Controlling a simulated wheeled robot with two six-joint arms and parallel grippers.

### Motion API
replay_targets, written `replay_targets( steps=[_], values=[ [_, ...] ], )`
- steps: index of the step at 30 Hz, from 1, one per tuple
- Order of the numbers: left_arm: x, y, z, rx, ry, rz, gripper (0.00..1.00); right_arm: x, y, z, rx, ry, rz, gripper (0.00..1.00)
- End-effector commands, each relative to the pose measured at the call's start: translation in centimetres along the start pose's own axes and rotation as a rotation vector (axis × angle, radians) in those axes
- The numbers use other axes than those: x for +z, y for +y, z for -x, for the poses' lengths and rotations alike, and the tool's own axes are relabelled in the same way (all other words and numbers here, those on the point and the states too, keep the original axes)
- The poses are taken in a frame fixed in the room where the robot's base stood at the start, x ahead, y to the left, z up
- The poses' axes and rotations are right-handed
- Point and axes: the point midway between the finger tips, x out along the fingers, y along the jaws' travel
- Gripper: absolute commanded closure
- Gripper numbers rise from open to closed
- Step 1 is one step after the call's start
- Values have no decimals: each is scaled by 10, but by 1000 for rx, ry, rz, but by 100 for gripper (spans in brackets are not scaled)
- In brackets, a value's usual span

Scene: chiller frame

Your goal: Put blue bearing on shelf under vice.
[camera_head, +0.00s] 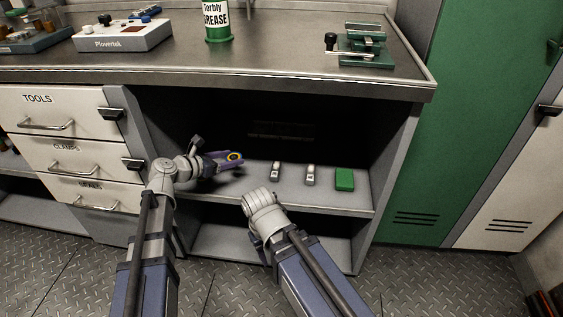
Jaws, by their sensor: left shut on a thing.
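The green vice (365,48) stands on the bench top at the right. Below it is the open grey shelf (325,199) of the cabinet. My left gripper (233,158) is inside the opening, over the left part of this shelf, and is shut on the bearing (235,156). The bearing shows as a small dark blue ring with yellow; the fingers cover part of it. I cannot tell whether it touches the shelf. My right arm's wrist is in front of the shelf's edge; its gripper is hidden.
Two small pale-and-dark items (276,172) (311,175) and a green block (344,179) stand on the shelf at the right. Drawers (65,122) are at the left, and a green locker (465,130) is at the right. The shelf's middle front is clear.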

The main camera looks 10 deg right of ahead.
Motion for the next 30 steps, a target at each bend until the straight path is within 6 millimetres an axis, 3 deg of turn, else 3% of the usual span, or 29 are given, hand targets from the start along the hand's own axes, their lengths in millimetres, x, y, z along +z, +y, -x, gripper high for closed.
replay_targets(
  steps=[8, 18, 26, 30],
  values=[
    [-10, 0, -4, 0, 0, 0, 100, 0, -1, -11, 0, 0, -2, 50],
    [-55, 0, -23, 0, 0, 0, 100, -3, -6, -60, 0, 1, -11, 50],
    [-58, 0, -24, 0, 0, 0, 100, -4, -6, -63, 0, 2, -10, 50],
    [-68, 0, -28, 0, 0, 0, 100, -4, -7, -74, 0, 2, -10, 50]
  ],
)
